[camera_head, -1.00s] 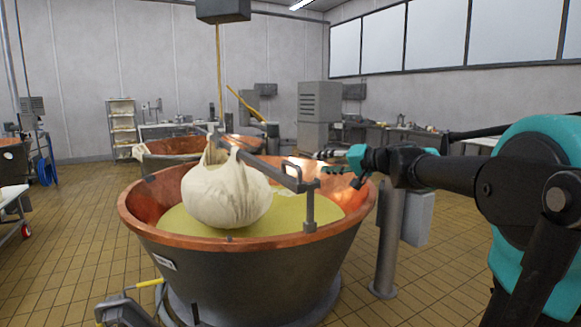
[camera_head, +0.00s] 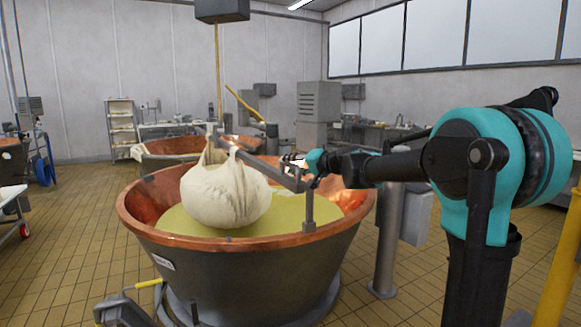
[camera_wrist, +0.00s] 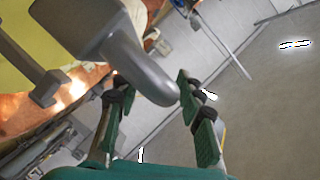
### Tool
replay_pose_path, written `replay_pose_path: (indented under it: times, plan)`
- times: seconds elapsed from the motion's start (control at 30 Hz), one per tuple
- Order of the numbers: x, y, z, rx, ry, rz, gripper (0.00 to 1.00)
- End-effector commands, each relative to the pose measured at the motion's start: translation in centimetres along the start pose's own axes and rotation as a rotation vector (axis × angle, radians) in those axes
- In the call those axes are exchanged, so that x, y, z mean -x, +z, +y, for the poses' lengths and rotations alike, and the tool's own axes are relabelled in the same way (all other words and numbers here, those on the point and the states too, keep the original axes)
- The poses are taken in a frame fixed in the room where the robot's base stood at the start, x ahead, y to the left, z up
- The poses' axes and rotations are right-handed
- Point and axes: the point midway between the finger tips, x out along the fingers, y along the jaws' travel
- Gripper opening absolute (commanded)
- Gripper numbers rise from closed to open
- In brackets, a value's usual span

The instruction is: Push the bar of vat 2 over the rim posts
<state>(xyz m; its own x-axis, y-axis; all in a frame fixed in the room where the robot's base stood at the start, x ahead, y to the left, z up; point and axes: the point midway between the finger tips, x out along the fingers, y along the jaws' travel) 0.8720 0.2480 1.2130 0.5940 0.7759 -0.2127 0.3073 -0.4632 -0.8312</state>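The copper vat (camera_head: 250,285) holds yellowish liquid, and its label is too small to read. A grey bar (camera_head: 262,167) crosses above it and carries a pale cloth bundle (camera_head: 225,195) sitting in the liquid. The bar's near right end is at an upright rim post (camera_head: 309,212); whether they touch I cannot tell. My gripper (camera_head: 288,160) is beside that end, on its far side. In the wrist view my open gripper (camera_wrist: 152,105) has its fingers apart, and the rounded grey bar end (camera_wrist: 150,82) appears between them. Contact with the fingers is unclear.
A second copper vat (camera_head: 185,150) stands behind. A grey column (camera_head: 388,240) stands right of the near vat. A yellow-handled frame (camera_head: 125,305) is at the front left. Tiled floor (camera_head: 75,235) is open on the left.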

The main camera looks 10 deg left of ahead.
Motion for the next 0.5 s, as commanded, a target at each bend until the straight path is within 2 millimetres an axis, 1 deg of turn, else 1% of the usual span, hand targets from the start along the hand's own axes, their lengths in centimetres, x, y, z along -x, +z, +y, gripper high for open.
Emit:
replay_pose_path:
  times: [0.2,0.23,0.5]
  plan:
    - [-0.05,0.0,0.0,0.0,0.0,0.0,0.38]
    - [-0.05,0.0,0.0,0.0,0.0,0.0,0.36]
    - [-0.03,0.0,0.0,0.0,0.0,0.0,0.03]
